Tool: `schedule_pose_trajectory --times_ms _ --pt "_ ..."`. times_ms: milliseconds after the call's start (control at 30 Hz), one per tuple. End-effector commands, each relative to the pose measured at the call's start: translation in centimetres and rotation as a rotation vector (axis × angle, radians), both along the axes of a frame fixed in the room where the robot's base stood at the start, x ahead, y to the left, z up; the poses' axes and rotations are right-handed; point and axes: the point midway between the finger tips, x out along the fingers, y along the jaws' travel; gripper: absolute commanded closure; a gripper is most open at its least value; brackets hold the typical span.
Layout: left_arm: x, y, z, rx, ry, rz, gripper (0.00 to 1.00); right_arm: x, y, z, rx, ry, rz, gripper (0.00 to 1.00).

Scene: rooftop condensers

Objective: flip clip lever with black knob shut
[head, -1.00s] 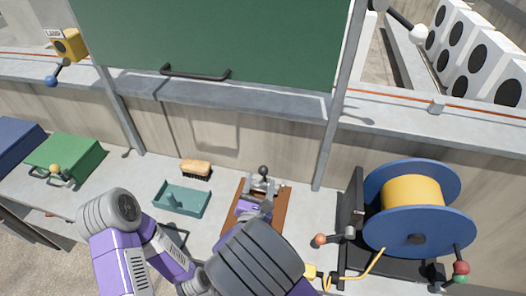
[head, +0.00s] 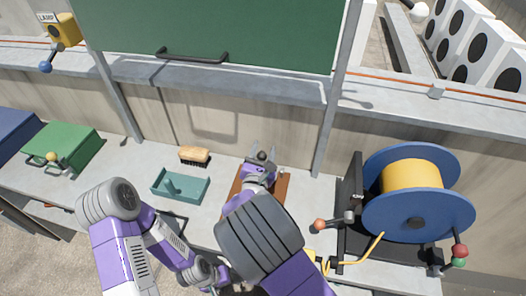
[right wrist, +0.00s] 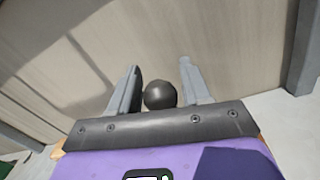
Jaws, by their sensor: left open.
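The black knob (head: 262,156) of the clip lever shows at the tip of my right gripper (head: 261,158), above a brown board (head: 282,186) on the bench. In the right wrist view the round knob (right wrist: 160,95) is between the two grey fingers of the right gripper (right wrist: 160,86). The fingers are apart, with a clear gap on the knob's right; the knob looks close to the left finger, and I cannot tell if they touch. The gripper hides most of the clip and lever. My left gripper (head: 226,286) is low at the bottom edge, partly hidden, away from the clip.
A teal tray (head: 201,190) and a brush (head: 194,156) lie left of the board. A cable reel with blue flanges (head: 418,215) and an orange-knobbed lever (head: 321,225) stand right. A green box (head: 68,146) is far left. A green panel (head: 210,30) hangs behind between posts.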

Motion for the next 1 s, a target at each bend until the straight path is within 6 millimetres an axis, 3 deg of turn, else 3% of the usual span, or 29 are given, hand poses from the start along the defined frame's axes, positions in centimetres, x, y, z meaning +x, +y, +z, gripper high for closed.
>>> schedule_pose_trajectory --times_ms 33,300,533,800,1000 --pt "0.0 0.0 0.0 0.000 0.000 0.000 0.42 0.0 0.0 0.0 0.000 0.000 0.000 0.61" --pt "0.0 0.0 0.0 0.000 0.000 0.000 0.42 0.0 0.0 0.0 0.000 0.000 0.000 1.00" --pt "0.0 0.0 -0.3 0.000 0.000 0.000 0.42 -0.1 0.0 -0.2 -0.003 -0.009 0.001 1.00" --pt "0.0 0.0 -3.4 0.000 0.000 0.000 0.42 -1.4 0.5 -1.0 -0.050 -0.150 0.000 1.00" --pt "0.0 0.0 -4.4 0.000 0.000 0.000 0.42 -2.2 0.7 -0.9 -0.074 -0.227 0.001 1.00"
